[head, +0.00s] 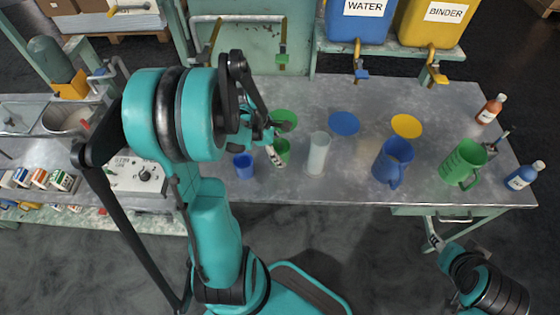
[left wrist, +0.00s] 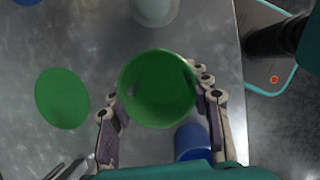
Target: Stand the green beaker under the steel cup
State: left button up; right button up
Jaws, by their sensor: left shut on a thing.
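The green beaker (head: 284,147) is at the front of the metal bench, between the small blue cup (head: 243,166) and the clear cylinder (head: 318,153). My left gripper (head: 274,151) is around it. In the left wrist view the beaker (left wrist: 157,88) is seen from above, empty, with a finger on each side. I cannot tell whether its base touches the bench.
A green disc (left wrist: 62,98) lies beside the beaker; blue (head: 343,123) and yellow (head: 406,126) discs lie further right. A blue jug (head: 393,162), a green jug (head: 463,163) and bottles stand at the right. WATER (head: 357,22) and BINDER (head: 432,24) tanks with taps are behind.

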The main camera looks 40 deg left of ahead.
pick_arm(q)
jog(key=shift+a+f, duration=0.15)
jog(key=shift+f, duration=0.05)
notch_tip(320, 180, down, 4)
jog(key=shift+b, duration=1.05)
jog(key=shift+r, duration=0.1)
jog(key=o, duration=1.1)
jog(key=shift+o, duration=0.2)
